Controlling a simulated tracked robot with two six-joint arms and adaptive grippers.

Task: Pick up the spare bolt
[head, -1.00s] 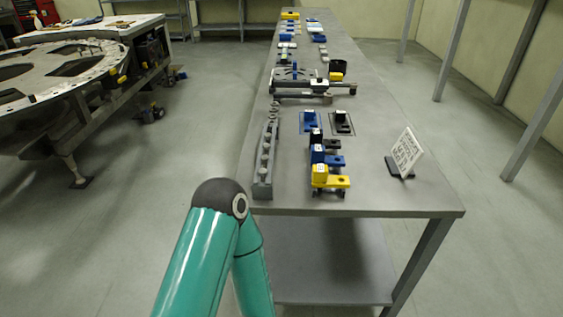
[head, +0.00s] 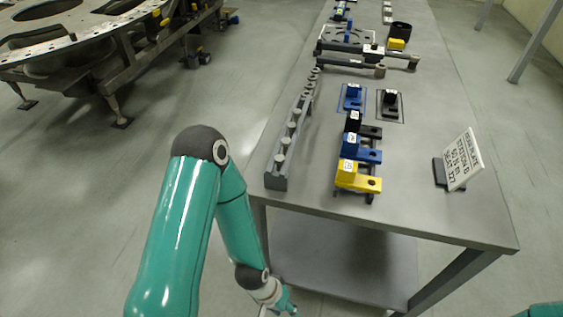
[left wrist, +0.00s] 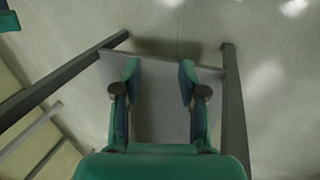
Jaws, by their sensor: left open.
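A grey rack (head: 277,174) stands along the left edge of the table, with several grey bolts (head: 286,142) upright in it. I cannot tell which one is the spare bolt. My left gripper (head: 286,302) is low at the bottom of the head view, in front of the table's near end and below its top, well apart from the rack. In the left wrist view my left gripper (left wrist: 159,75) is open and empty, with the table's lower shelf behind its fingers. My right gripper is not in view.
Yellow (head: 358,178), blue (head: 360,152) and black (head: 368,130) tools stand right of the rack. A sign (head: 462,160) stands near the right edge. A long bar tool (head: 350,62) lies farther back. The table's near strip is clear. A large round plate (head: 75,38) is at far left.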

